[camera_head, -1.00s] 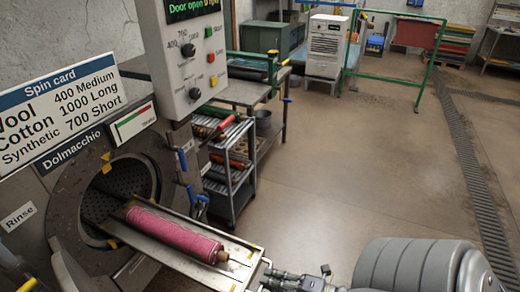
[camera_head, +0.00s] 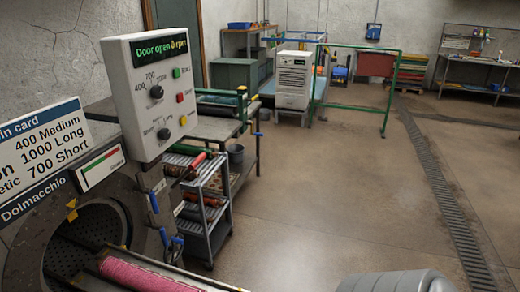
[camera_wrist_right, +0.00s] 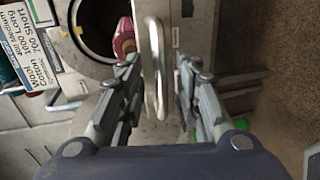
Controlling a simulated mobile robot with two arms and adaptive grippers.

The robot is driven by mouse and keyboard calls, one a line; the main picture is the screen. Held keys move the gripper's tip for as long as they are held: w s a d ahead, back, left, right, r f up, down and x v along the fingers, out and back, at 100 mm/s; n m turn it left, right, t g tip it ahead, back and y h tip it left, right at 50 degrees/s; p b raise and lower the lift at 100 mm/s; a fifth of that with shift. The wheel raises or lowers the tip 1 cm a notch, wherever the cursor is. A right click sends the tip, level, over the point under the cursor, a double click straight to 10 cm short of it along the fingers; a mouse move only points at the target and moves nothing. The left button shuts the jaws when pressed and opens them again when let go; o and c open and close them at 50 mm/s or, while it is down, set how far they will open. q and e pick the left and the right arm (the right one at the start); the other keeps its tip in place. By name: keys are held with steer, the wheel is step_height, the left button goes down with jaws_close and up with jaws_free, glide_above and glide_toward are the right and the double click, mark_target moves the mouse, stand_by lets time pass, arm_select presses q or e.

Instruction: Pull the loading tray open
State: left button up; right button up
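The loading tray (camera_head: 195,277) is a metal trough coming out of the round drum opening (camera_head: 75,255), at the bottom left of the head view. A pink roll (camera_head: 135,275) lies in it; the tray's outer end is cut off below. In the right wrist view the pink roll (camera_wrist_right: 123,36) shows beside a pale, looped metal handle (camera_wrist_right: 156,65). My right gripper (camera_wrist_right: 158,65) is open, with the handle between its fingers and gaps visible on both sides. It is outside the head view. My left gripper is in neither view.
A control box (camera_head: 160,95) reading "Door open 0 rpm" stands above the drum. A grey shelf cart (camera_head: 205,215) with rolls stands behind the tray. Open floor (camera_head: 320,215) lies to the right, with a drain grate (camera_head: 445,200) further over.

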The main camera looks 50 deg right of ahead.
steer(key=v, duration=1.2)
stand_by(0.3)
